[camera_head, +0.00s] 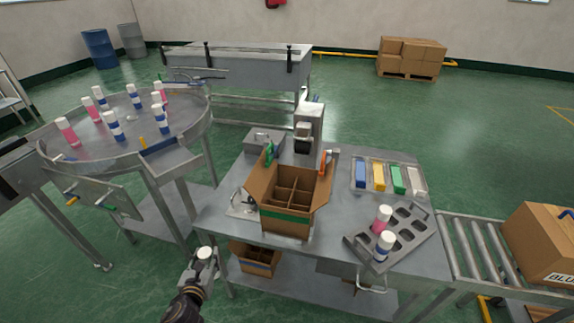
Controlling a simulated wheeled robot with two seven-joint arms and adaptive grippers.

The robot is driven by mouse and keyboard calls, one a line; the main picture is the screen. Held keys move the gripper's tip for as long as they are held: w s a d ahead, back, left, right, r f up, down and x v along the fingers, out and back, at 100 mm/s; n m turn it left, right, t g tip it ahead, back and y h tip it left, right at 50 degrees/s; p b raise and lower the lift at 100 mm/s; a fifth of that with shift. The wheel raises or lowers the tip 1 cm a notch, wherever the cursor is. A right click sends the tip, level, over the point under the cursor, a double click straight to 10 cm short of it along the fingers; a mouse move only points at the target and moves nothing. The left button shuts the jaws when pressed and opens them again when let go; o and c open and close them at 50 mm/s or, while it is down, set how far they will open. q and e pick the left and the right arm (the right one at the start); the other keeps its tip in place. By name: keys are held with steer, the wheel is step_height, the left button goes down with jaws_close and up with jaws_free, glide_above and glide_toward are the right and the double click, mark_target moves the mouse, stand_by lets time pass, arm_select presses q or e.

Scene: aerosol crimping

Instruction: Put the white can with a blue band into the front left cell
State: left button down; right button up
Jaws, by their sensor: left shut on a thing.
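My left gripper (197,272) reaches up from the bottom, left of the workbench's front edge. It is shut on a can with a white top (205,253); the gripper hides most of its body, so I cannot tell its band colour. An open cardboard carton (287,217) with a green stripe and inner dividers stands on the bench, to the right of and beyond the gripper. Its visible cells look empty; the bottoms are hidden. A white can with a blue band (383,247) stands in the grey holed tray (407,239), beside a pink one (382,218). My right gripper is out of view.
A round metal table (85,140) at left carries several blue-banded and pink cans. A tray of coloured blocks (387,178) lies at the bench's back right. A roller conveyor (480,258) with a box (540,243) is at right. The carton's flaps stand spread.

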arm_select(q)
steer(key=shift+w+d, duration=0.15)
steer(key=shift+d, duration=0.15)
steer(key=w+d+r+m+h+p, duration=0.1)
steer(key=w+d+r+p, duration=0.15)
steer(key=w+r, duration=0.45)
steer(key=w+d+r+h+p, duration=0.1)
steer(key=w+d+r, duration=0.25)
steer(key=r, duration=0.85)
steer(key=w+d+r+m+p, duration=0.1)
steer(key=w+d+r+p, duration=0.15)
steer(key=w+r, duration=0.45)
steer(key=d+f+m+g+h+p, duration=0.1)
steer(key=d+m+h, duration=0.1)
steer(key=d, duration=0.4)
steer(key=s+d+f+m+h+p, duration=0.1)
steer(key=d+m+h+p, duration=0.1)
steer(key=d, duration=0.5)
steer(key=shift+s+d+f+g+h, duration=0.2)
steer(key=shift+f+g+h, duration=0.05)
steer(key=shift+g+h, duration=0.15)
steer(key=shift+f, duration=0.2)
